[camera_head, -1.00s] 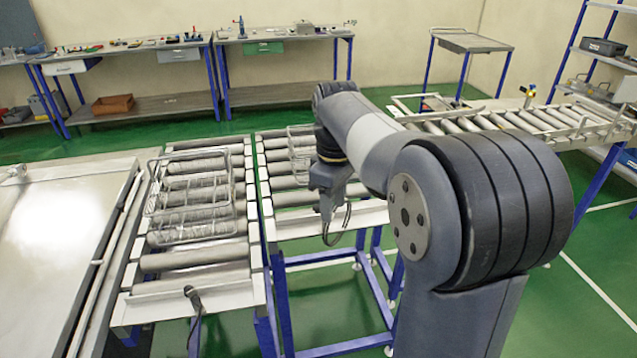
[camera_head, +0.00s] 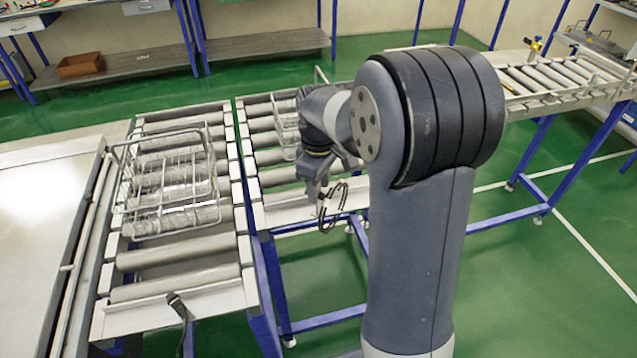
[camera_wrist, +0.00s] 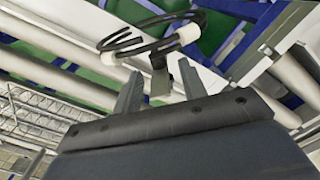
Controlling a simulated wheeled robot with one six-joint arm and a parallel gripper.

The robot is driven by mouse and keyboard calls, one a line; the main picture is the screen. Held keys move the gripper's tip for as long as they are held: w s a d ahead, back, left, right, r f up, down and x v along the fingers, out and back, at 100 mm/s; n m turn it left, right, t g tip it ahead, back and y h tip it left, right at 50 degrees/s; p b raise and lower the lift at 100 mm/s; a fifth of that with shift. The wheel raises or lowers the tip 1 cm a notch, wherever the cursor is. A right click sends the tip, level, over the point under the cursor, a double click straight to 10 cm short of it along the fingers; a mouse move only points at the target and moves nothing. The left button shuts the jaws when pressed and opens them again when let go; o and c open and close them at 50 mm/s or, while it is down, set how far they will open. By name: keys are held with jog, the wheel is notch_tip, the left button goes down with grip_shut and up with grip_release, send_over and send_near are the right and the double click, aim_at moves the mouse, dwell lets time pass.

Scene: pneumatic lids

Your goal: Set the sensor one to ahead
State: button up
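My gripper (camera_head: 316,194) hangs near the front end of the middle roller conveyor (camera_head: 300,216). In the wrist view my gripper (camera_wrist: 158,76) has its two grey fingers apart. A black looped cable with white end pieces (camera_wrist: 152,42) lies just beyond the fingertips, and a small dark piece shows between them. I cannot tell whether the fingers touch it. The cable loop (camera_head: 333,204) also shows beside my gripper in the head view. A dark sensor-like part (camera_head: 179,306) stands at the front edge of the left conveyor. No label shows which is sensor one.
A wire basket (camera_head: 168,180) sits on the left conveyor's rollers. Another basket (camera_head: 287,122) on the middle conveyor is partly hidden by my arm. A metal-topped unit (camera_head: 45,220) stands at the left. A roller line (camera_head: 560,80) runs at the right. Green floor lies open in front.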

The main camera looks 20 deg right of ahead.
grip_shut()
dwell(0.4)
jog(key=shift+m, duration=0.3)
jog(key=m, duration=0.3)
jog(key=shift+m, duration=2.6)
grip_release()
